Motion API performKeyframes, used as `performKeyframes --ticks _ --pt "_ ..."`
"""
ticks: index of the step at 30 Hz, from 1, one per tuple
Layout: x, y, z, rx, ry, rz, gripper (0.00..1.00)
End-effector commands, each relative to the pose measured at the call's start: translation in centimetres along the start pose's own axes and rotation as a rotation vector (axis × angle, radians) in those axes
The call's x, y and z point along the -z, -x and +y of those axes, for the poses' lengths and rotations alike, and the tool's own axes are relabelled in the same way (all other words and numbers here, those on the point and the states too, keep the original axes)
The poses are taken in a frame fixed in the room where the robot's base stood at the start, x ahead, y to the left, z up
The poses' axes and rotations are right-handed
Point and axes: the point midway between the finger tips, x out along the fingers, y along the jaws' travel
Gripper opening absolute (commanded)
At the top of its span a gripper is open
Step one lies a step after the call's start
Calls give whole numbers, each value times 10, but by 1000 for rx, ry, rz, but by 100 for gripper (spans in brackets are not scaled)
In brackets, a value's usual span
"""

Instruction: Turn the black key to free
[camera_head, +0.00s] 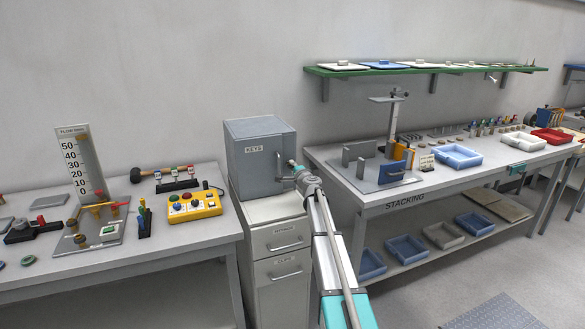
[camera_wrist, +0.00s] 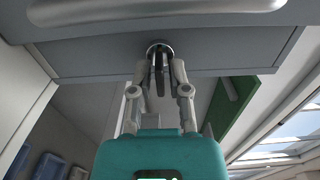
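A grey cabinet marked KEYS (camera_head: 262,157) stands on a drawer unit between the two benches. My gripper (camera_head: 300,168) is at its front, near the door handle (camera_head: 281,167). In the wrist view a round metal lock (camera_wrist: 160,47) sits in the cabinet's grey face, with the dark key (camera_wrist: 158,68) standing out of it. My two fingers (camera_wrist: 160,75) are on either side of the key, very close to it. I cannot tell whether they touch it. In the head view the key is hidden by my gripper.
The drawer unit (camera_head: 277,240) stands below the cabinet. The left bench (camera_head: 190,240) holds a yellow button box (camera_head: 194,207) and a flow gauge (camera_head: 80,165). The right bench (camera_head: 430,185), marked STACKING, holds a fixture and trays. A green shelf (camera_head: 425,69) hangs above it.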

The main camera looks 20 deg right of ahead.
Motion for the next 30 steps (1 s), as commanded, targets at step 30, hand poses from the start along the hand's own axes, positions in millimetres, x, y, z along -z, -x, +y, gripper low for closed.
performKeyframes --ticks 30 --pt "-1 110 0 -1 0 0 23"
